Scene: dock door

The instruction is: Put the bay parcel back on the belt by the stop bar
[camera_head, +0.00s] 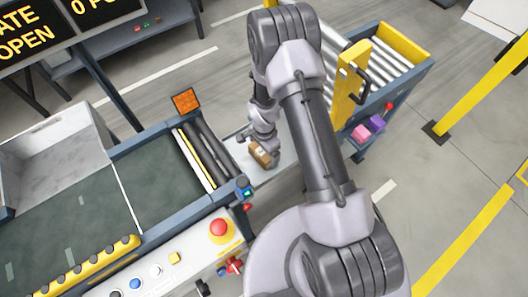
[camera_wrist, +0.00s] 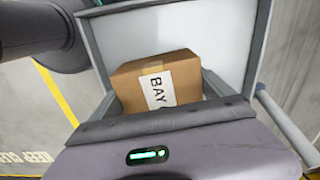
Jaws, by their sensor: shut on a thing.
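The bay parcel is a small brown carton (camera_head: 260,154) with a white label; in the wrist view the carton (camera_wrist: 186,78) shows the letters BAY. My gripper (camera_head: 264,148) is shut on it, with a finger on each side in the wrist view (camera_wrist: 160,95). The parcel is over a pale grey plate (camera_head: 290,158) between the belt and the roller conveyor; I cannot tell whether it touches the plate. The dark green belt (camera_head: 80,200) lies at the left.
A roller conveyor (camera_head: 385,55) with a yellow upright gate (camera_head: 350,82) stands behind my arm. A control panel with a red emergency button (camera_head: 220,228) edges the belt. An orange sign (camera_head: 185,101) stands near the rollers.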

